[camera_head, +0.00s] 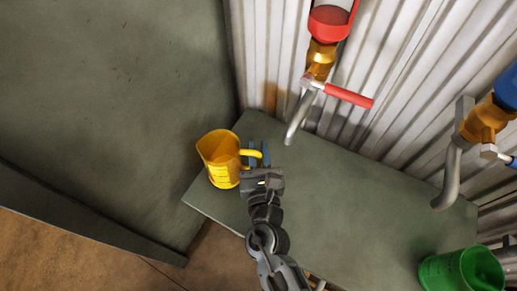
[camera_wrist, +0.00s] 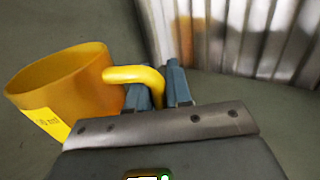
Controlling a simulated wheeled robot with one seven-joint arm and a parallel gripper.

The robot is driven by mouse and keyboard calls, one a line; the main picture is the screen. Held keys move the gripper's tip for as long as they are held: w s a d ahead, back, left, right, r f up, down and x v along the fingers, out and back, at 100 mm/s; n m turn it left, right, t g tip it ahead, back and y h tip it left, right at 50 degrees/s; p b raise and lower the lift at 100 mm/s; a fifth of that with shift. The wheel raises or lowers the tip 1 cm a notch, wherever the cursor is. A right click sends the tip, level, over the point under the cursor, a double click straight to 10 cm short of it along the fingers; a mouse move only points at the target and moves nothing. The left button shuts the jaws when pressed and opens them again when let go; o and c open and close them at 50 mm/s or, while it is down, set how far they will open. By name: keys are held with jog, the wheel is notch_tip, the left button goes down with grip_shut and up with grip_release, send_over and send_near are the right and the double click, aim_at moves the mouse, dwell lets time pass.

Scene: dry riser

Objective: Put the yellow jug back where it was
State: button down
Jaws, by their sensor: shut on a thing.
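The yellow jug (camera_head: 220,158) is at the far left end of the grey-green bench, upright or nearly so. I cannot tell whether its base touches the bench top. My gripper (camera_head: 259,155) is at the jug's right side, shut on its handle. Part of the handle is hidden by the fingers.
The bench (camera_head: 335,195) has clear room in its middle. A tap with a red handle (camera_head: 348,96) and one with a blue top (camera_head: 485,120) hang over the back edge, before a corrugated wall (camera_head: 405,70).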

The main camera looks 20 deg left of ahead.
jog(key=shift+f+b, duration=0.55)
jog(key=shift+b, duration=0.1)
dwell(0.3)
jog(key=c, duration=1)
grip_release()
jog(key=shift+o, duration=0.2)
jog(key=shift+p+v, duration=0.5)
jog(key=shift+v, duration=3.35)
